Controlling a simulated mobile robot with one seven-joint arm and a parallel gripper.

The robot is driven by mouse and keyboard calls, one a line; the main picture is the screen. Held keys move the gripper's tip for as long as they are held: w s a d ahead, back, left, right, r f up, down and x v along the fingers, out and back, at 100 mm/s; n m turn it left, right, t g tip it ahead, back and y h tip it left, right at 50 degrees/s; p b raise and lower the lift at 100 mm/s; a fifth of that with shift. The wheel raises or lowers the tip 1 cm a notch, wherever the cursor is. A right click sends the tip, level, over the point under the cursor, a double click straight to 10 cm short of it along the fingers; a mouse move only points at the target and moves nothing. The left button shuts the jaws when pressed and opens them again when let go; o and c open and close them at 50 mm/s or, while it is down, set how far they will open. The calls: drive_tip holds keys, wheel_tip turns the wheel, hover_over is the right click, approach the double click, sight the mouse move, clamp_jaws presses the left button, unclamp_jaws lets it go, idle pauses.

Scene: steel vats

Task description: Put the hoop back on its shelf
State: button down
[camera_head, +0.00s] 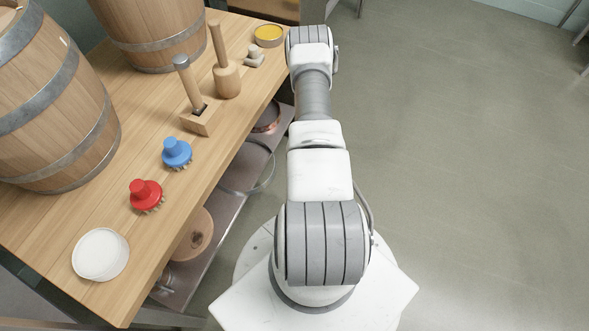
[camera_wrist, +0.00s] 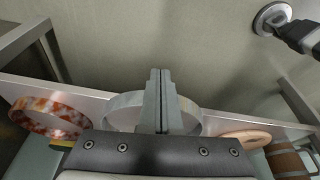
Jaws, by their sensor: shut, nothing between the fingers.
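The hoop is a thin grey metal ring. In the wrist view the hoop (camera_wrist: 122,101) lies on the grey lower shelf (camera_wrist: 85,92), behind my gripper. It also shows in the head view (camera_head: 245,192) on the lower shelf (camera_head: 226,212), partly under the bench edge. My gripper (camera_wrist: 160,75) is shut and empty, its fingers together in front of the hoop's middle. The fingers hide part of the hoop, and I cannot tell whether they touch it. My gripper does not show in the head view.
The bench (camera_head: 215,150) above carries barrels (camera_head: 60,110), a red brush (camera_head: 145,192), a blue brush (camera_head: 176,151), a mallet (camera_head: 226,80) and a white dish (camera_head: 100,254). The floor at right is clear.

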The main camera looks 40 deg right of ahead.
drive_tip(key=w+a+f+b, duration=0.2)
drive_tip(key=w+f, duration=0.1)
drive_tip(key=w, duration=0.1)
drive_tip(key=shift+w+a, duration=0.2)
drive_tip(key=shift+a, duration=0.1)
drive_tip(key=w+a, duration=0.2)
drive_tip(key=w, duration=0.1)
drive_tip(key=shift+f, duration=0.1)
drive_tip(key=shift+d, duration=0.1)
idle(0.5)
